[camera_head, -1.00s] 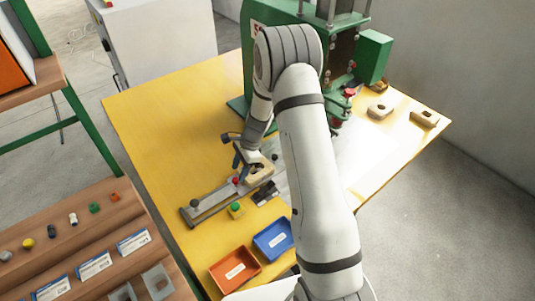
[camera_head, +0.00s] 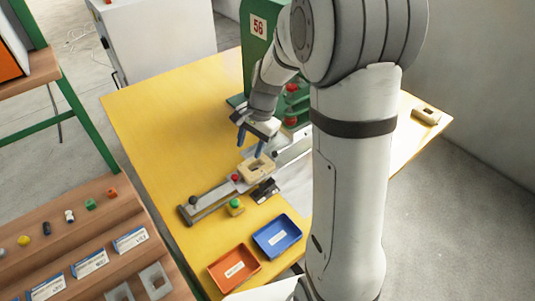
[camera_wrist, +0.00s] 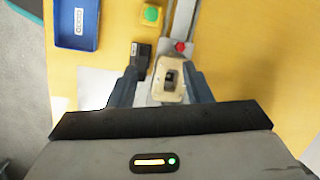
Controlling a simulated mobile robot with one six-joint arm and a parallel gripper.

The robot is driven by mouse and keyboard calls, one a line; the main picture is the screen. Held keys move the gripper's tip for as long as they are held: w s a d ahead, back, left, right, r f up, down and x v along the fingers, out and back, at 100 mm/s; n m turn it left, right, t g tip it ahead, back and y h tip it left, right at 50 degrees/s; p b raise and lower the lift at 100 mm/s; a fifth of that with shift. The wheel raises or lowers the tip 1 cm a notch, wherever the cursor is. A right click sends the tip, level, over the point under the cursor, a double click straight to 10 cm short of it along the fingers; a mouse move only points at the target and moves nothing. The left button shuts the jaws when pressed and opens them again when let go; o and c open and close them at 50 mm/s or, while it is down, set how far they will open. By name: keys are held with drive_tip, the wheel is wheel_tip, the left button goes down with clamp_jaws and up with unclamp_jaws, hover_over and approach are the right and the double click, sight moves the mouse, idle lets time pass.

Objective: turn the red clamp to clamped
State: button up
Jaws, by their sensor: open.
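A small red clamp knob (camera_head: 236,178) sits on the grey metal rail (camera_head: 212,196), at the near-left side of a beige block with a rectangular opening (camera_head: 255,170). In the wrist view the red knob (camera_wrist: 181,46) shows just beyond the block (camera_wrist: 168,80). Whether the clamp is clamped is too small to tell. My gripper (camera_head: 251,145) is open above the block, with its blue fingers pointing down. In the wrist view its fingers (camera_wrist: 163,88) lie on either side of the block, and nothing is held.
A green press (camera_head: 258,50) stands behind the rail. A black piece (camera_head: 264,191) and a yellow box with a green button (camera_head: 235,207) lie beside the rail. Blue (camera_head: 276,237) and orange (camera_head: 234,268) trays are nearer. The left tabletop is clear.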

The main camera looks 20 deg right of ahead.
drive_tip(key=s+r+n, duration=0.3)
drive_tip(key=s, duration=0.2)
drive_tip(key=s+d+r+n+t+h+b, duration=0.1)
drive_tip(key=s+r+n, duration=0.1)
drive_tip(key=s, duration=0.3)
drive_tip(key=shift+s+d+r+n+h, duration=0.3)
drive_tip(key=shift+s+r+n, duration=0.1)
drive_tip(key=shift+r, duration=0.45)
drive_tip(key=shift+s, duration=0.1)
drive_tip(key=s+d+r+n+t+h, duration=0.1)
drive_tip(key=s+n, duration=0.3)
drive_tip(key=s, duration=0.4)
drive_tip(key=shift+s+d+r+t, duration=0.4)
drive_tip(key=shift+d+r, duration=0.15)
drive_tip(key=shift+r, duration=0.15)
